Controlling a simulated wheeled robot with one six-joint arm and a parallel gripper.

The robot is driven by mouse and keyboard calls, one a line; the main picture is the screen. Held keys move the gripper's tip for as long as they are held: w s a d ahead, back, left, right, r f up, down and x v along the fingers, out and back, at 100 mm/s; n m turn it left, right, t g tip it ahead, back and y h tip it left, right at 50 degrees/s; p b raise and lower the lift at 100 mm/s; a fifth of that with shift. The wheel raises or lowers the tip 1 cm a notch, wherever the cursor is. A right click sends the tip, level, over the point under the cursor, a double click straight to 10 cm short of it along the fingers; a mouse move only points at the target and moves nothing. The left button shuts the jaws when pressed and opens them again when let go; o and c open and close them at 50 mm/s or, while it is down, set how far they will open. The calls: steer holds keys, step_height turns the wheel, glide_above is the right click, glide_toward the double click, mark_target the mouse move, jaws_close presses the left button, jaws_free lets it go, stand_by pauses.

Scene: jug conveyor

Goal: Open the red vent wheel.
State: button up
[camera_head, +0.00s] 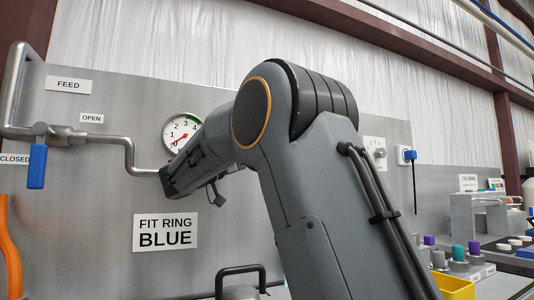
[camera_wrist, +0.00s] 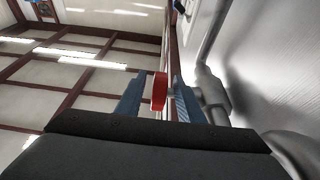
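The red vent wheel (camera_wrist: 159,92) shows edge-on in the wrist view, on a stem from a grey pipe fitting (camera_wrist: 212,92) to its right. My gripper (camera_wrist: 158,80) is open, with one blue-grey finger on each side of the wheel. A gap shows between the left finger and the wheel; the right finger looks closer, and I cannot tell whether it touches. In the head view my arm reaches to the panel and hides the wheel and my fingertips.
The grey panel (camera_head: 80,220) carries a pipe (camera_head: 85,137), a blue-handled valve (camera_head: 37,165), a dial gauge (camera_head: 181,134) and a "FIT RING BLUE" sign (camera_head: 165,232). A black handle (camera_head: 240,268) stands below. A yellow bin (camera_head: 455,287) and colored-capped items (camera_head: 458,253) are at right.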

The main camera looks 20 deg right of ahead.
steer(key=b+v, duration=0.1)
steer(key=v, duration=0.6)
steer(key=shift+a+f, duration=0.15)
steer(key=shift+a, duration=0.25)
